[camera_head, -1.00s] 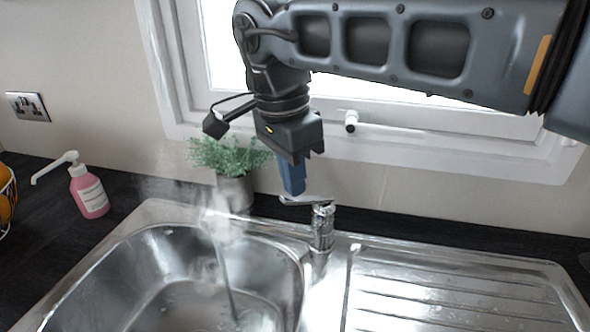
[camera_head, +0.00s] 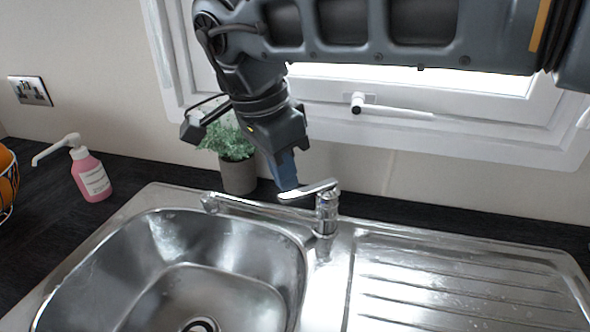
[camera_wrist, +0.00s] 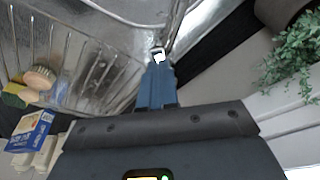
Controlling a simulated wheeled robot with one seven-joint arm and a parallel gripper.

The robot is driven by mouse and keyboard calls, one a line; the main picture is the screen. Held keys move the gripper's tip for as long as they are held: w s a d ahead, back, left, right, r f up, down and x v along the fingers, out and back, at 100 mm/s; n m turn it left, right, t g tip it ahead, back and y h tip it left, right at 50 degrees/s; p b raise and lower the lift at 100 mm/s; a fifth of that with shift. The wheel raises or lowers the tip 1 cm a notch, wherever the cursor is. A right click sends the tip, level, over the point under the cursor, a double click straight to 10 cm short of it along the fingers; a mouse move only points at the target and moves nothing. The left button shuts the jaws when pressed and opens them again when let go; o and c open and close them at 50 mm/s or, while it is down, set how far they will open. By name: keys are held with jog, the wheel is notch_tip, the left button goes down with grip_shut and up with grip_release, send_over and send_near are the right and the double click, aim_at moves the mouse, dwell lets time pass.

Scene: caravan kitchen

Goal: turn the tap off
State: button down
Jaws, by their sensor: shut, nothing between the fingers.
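The chrome tap (camera_head: 326,212) stands upright at the back of the steel sink, between the bowl and the drainer. Its spout reaches left over the bowl, and no water stream shows. Its flat lever (camera_head: 308,190) points left, above the spout. My gripper (camera_head: 289,186) is shut and empty, its blue fingers tilted down at the free end of the lever, touching it or very close. In the wrist view the gripper (camera_wrist: 158,62) points toward the tap, whose lever is mostly hidden behind the fingertips.
A potted plant (camera_head: 237,165) stands behind the bowl, close left of my gripper. A pink soap bottle (camera_head: 91,176) stands on the dark counter at left. The ribbed drainer (camera_head: 450,290) is clear near the tap. The window handle (camera_head: 358,103) is behind.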

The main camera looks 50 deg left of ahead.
notch_tip(320, 180, up, 4)
jog(key=shift+w+r+p, duration=0.1)
jog(key=shift+w+p, duration=0.05)
jog(key=shift+p, duration=0.9)
jog(key=s+r+p, duration=0.4)
jog(key=r, duration=0.4)
jog(key=shift+a, duration=0.25)
jog(key=shift+s+f, duration=0.1)
